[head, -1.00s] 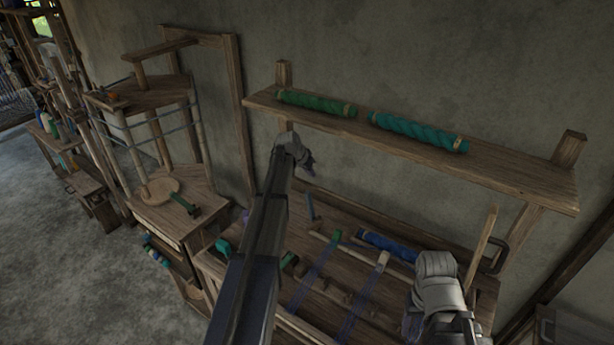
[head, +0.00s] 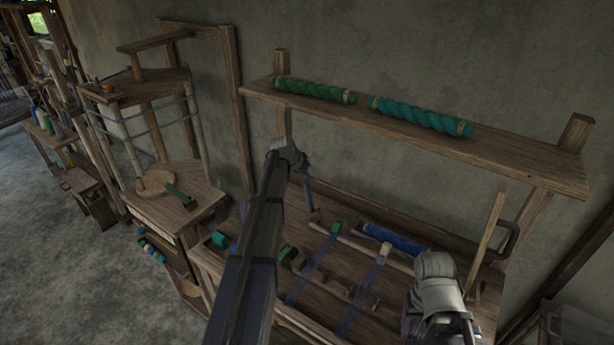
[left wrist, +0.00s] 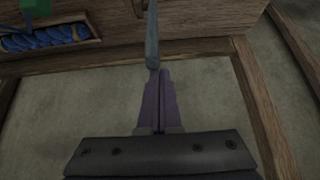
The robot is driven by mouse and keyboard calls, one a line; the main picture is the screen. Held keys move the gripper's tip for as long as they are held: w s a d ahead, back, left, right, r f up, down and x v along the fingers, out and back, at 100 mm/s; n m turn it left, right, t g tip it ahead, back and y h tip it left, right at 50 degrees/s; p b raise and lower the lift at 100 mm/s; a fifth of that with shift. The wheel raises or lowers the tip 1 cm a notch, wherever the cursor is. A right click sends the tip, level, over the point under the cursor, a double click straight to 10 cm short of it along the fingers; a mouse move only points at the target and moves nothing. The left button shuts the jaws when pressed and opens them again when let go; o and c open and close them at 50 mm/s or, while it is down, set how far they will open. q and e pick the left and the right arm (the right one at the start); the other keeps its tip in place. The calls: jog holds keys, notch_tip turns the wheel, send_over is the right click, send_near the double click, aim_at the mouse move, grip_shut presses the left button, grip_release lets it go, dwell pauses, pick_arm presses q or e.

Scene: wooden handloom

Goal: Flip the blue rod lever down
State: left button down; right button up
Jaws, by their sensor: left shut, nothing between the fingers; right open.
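The blue rod lever (head: 309,200) stands up from the back of the loom's wooden top in the head view. In the left wrist view it is a thin grey-blue rod (left wrist: 152,38) whose end meets or nearly meets my fingertips. My left gripper (head: 306,180) is shut and empty, its purple fingers pointing down beside the upper end of the rod; it also shows in the left wrist view (left wrist: 158,75). I cannot tell whether they touch. My right gripper (head: 418,318) is open, over the right front of the loom, its fingers mostly hidden.
A shelf (head: 520,160) with a green roll (head: 315,90) and a teal roll (head: 420,116) hangs above the loom. A blue roll (head: 390,238) and green-ended bars lie on the loom top. A wooden stand (head: 190,205) is to the left. A wooden post (head: 488,240) rises at the right.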

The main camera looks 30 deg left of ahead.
pick_arm(q)
jog(key=s+f+t+b, duration=0.2)
jog(key=s+f+b, duration=0.1)
jog(key=s+b, duration=0.3)
jog(key=shift+s+a+f, duration=0.25)
jog(key=shift+s+a, duration=0.2)
jog(key=shift+s, duration=0.75)
jog(key=s+r+p, duration=0.4)
jog(key=r+p, duration=0.4)
jog(key=shift+s+a+r+t, duration=0.15)
jog(key=shift+s+a+t, duration=0.15)
jog(key=shift+a, duration=0.15)
